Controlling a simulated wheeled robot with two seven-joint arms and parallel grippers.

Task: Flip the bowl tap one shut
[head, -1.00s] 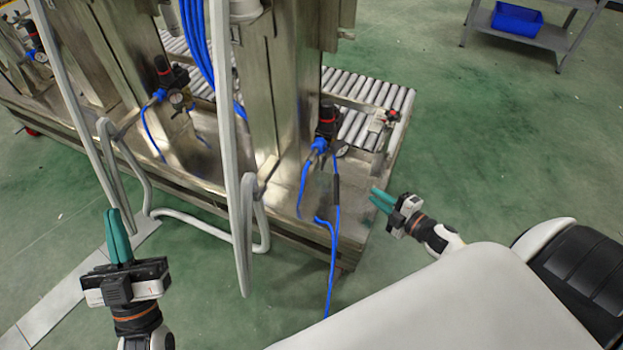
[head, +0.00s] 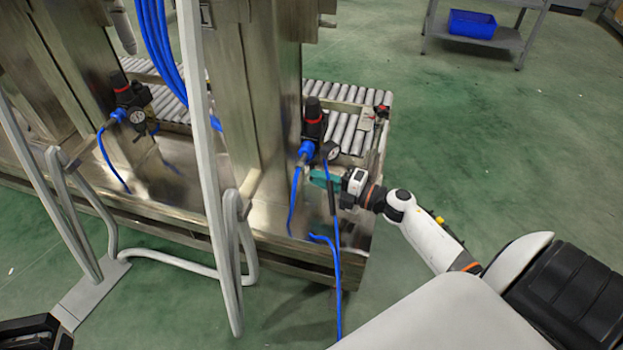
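A black air regulator with a red ring (head: 314,120), a blue fitting and a round gauge (head: 331,151) is on the right steel post. A similar regulator (head: 130,98) is on the post to the left. I cannot make out a small tap lever on either one. My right gripper (head: 318,178) has teal fingers pointing left, just below the right regulator and by the blue hose. Whether they touch anything or stand apart is too small to tell. Only the black body of my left gripper (head: 36,332) shows at the bottom left corner; its fingers are out of frame.
A blue hose (head: 336,270) hangs below the right regulator. Grey bent rails (head: 212,200) stand in front of the machine. A roller conveyor (head: 350,125) lies behind the post. A shelf with a blue bin (head: 472,24) is far back. Green floor is open on the right.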

